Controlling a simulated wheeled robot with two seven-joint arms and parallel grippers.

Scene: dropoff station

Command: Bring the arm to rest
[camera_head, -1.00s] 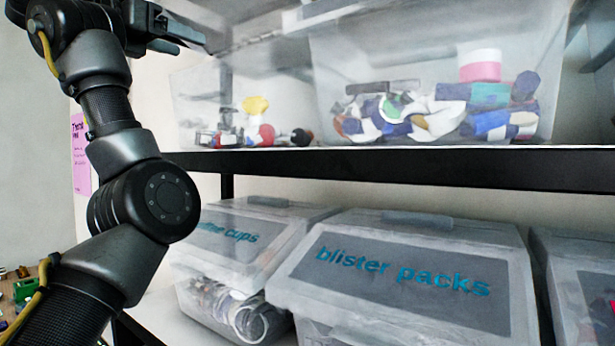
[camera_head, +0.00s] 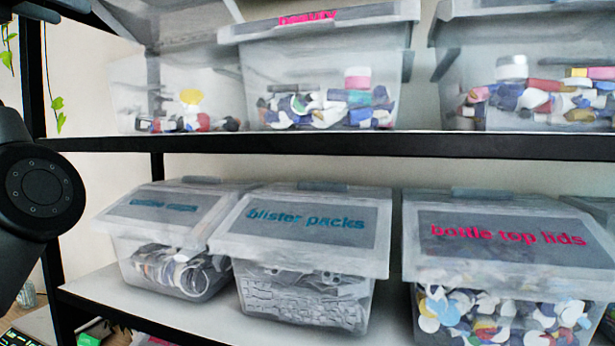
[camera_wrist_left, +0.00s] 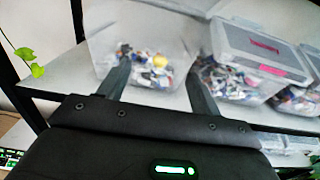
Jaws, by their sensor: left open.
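My left gripper (camera_wrist_left: 158,67) shows in the left wrist view with its two dark fingers apart and nothing between them. It points toward a clear bin (camera_wrist_left: 150,40) of mixed small items on the upper shelf; I cannot tell how far off it is. In the head view my left arm shows only at the left edge, with a round dark joint and a dark part at the top left corner. The fingers cannot be made out there. My right gripper is not in view.
The upper shelf (camera_head: 300,146) holds several clear bins, one labelled "beauty" (camera_head: 330,60). Below stand lidded bins: one with a hard-to-read label (camera_head: 160,235), "blister packs" (camera_head: 305,262) and "bottle top lids" (camera_head: 500,265). A black post (camera_head: 40,130) and a plant (camera_head: 57,103) are at left.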

